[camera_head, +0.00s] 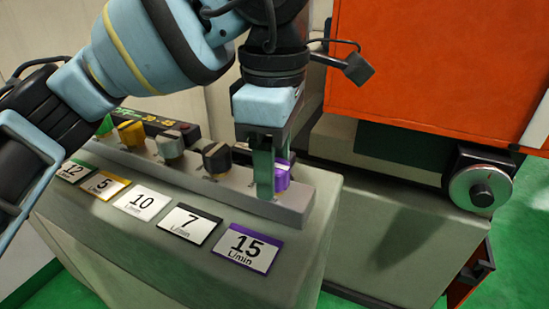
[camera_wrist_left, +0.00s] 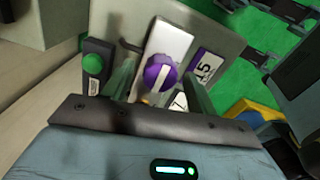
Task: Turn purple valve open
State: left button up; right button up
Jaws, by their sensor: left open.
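The purple valve (camera_head: 282,175) is the rightmost knob on the grey control panel, above the label reading 15 L/min (camera_head: 245,247). My left gripper (camera_head: 268,188) points down at it, open, and one finger hides part of the knob in the head view. In the left wrist view the purple valve (camera_wrist_left: 161,74) has a pale stripe across its face and sits between the two spread fingers. I cannot tell whether either finger touches it. My right gripper is not in view.
A black valve (camera_head: 217,158), a grey valve (camera_head: 170,147), a yellow valve (camera_head: 131,134) and a green valve (camera_head: 105,126) line the panel to the left. An orange machine cover (camera_head: 440,70) and a round dial (camera_head: 480,188) stand to the right.

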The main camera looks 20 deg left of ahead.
pick_arm(q)
jog(key=c, duration=1)
